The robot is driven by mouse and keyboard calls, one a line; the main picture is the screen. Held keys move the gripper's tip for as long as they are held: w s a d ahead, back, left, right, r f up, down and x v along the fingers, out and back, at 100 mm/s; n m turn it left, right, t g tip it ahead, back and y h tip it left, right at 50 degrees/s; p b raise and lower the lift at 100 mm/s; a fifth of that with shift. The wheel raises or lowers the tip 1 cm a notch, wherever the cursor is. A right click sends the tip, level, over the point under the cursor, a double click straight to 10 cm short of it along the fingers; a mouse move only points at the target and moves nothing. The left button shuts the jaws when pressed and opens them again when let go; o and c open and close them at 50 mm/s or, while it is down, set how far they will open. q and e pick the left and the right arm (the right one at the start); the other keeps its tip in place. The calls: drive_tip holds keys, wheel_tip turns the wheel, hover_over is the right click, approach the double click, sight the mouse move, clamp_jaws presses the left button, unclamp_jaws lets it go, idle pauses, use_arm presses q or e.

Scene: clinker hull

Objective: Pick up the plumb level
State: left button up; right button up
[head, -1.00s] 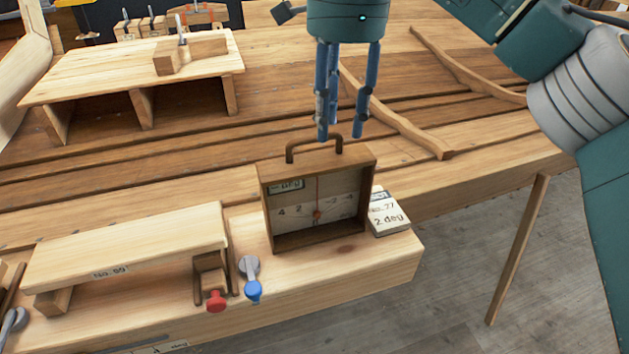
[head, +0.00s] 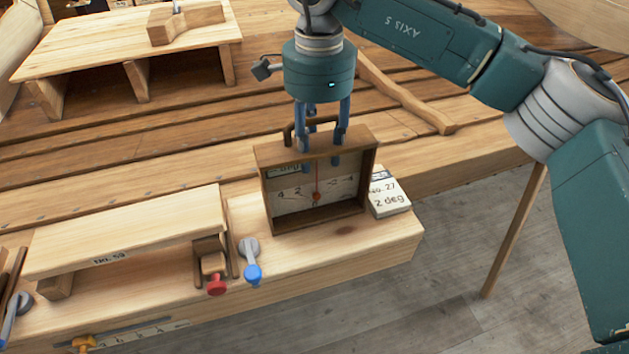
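The plumb level (head: 319,216) is a brown wooden box frame with a pale scale, a red needle and a dark handle on top. It stands upright on the wooden bench ledge. My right gripper (head: 318,139) comes down from above at the handle, with its blue fingers spread around it. The fingers look open, and the handle is partly hidden behind them. Bluish tip shapes also show just under the box's top edge; I cannot tell if they touch it. My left gripper is not in view.
A white block marked "No. 27, 2 deg" (head: 389,196) sits close at the level's right. A blue-ended lever (head: 251,262), a red knob (head: 216,285) and a low wooden stand (head: 125,235) are to the left. A curved wooden rib (head: 405,97) lies behind.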

sight(316, 174)
wheel_tip(316, 174, down, 4)
drive_tip(key=shift+d+f+p, duration=0.1)
drive_tip(key=shift+p, duration=0.5)
drive_tip(key=shift+f, duration=0.1)
drive_tip(key=shift+c, duration=0.5)
clamp_jaws()
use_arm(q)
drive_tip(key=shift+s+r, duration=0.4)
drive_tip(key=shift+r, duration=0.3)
